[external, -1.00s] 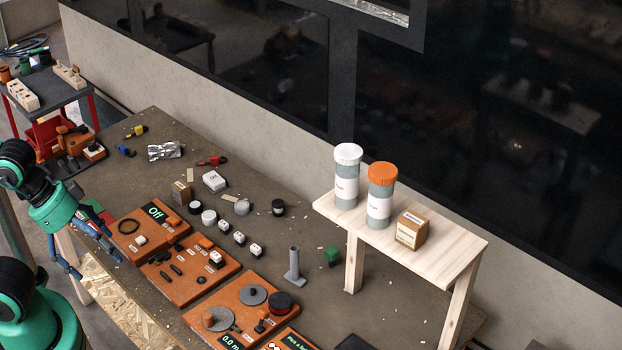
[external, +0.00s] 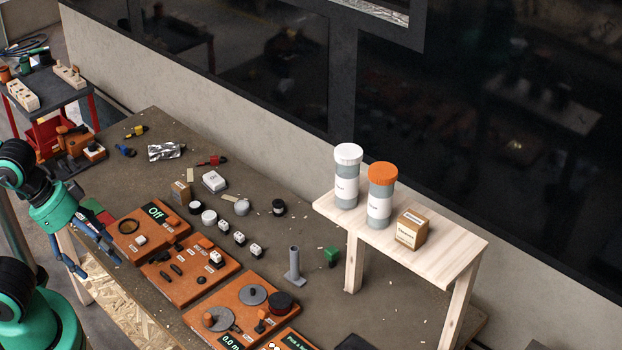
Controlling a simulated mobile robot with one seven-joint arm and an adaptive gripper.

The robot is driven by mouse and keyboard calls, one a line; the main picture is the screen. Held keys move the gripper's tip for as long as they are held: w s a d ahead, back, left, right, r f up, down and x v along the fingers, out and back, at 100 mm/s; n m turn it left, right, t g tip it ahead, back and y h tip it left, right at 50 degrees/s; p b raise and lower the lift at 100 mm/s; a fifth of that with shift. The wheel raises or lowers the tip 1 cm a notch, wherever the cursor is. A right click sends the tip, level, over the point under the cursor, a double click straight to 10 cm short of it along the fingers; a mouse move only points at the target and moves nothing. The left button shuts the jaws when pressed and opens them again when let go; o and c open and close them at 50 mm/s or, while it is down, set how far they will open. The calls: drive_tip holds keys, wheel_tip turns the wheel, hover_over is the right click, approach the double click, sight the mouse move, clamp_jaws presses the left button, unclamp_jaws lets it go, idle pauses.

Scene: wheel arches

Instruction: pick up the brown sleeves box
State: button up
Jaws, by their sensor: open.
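A small brown box (external: 181,193) with a pale label stands on the table, left of a white box. Another brown cardboard box (external: 411,230) with a pale label stands on the wooden shelf at the right. The labels are too small to read surely, so I cannot tell which one is the sleeves box. My gripper (external: 97,260) is open and empty at the table's left edge, pointing down. It is well apart from both boxes, and nearer to the one on the table.
Orange task boards (external: 188,270) lie along the table's front. A white box (external: 214,181), several small jars and dice lie around the table's brown box. Two tall bottles, one white-capped (external: 347,176) and one orange-capped (external: 381,195), stand on the wooden shelf (external: 455,250).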

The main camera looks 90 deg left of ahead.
drive_tip(key=shift+c, duration=0.9)
drive_tip(key=shift+r, duration=0.15)
drive_tip(key=w+a+r+n+p, duration=0.1)
drive_tip(key=w+r+p, duration=0.2)
drive_tip(key=w+r, duration=0.5)
drive_tip(key=w+a+r+n+g+y+p, duration=0.15)
drive_tip(key=w+r, duration=0.25)
drive_tip(key=w, duration=0.8)
drive_tip(key=w+r+n+p, duration=0.25)
drive_tip(key=w+r, duration=0.35)
drive_tip(key=w, duration=0.4)
drive_tip(key=w+a+f+n+p, duration=0.1)
drive_tip(key=w+f+p, duration=0.1)
drive_tip(key=w, duration=0.9)
drive_tip(key=w+a+f+n+y+p, duration=0.1)
drive_tip(key=w+p, duration=0.3)
drive_tip(key=w, duration=0.8)
drive_tip(key=w+a+f+n+p, duration=0.1)
drive_tip(key=w+f+n+p, duration=0.1)
drive_tip(key=w, duration=0.9)
drive_tip(key=shift+w+f+g+y+p, duration=0.35)
drive_tip(key=shift+g+p, duration=0.1)
drive_tip(key=shift+p, duration=0.2)
drive_tip(key=shift+f, duration=0.1)
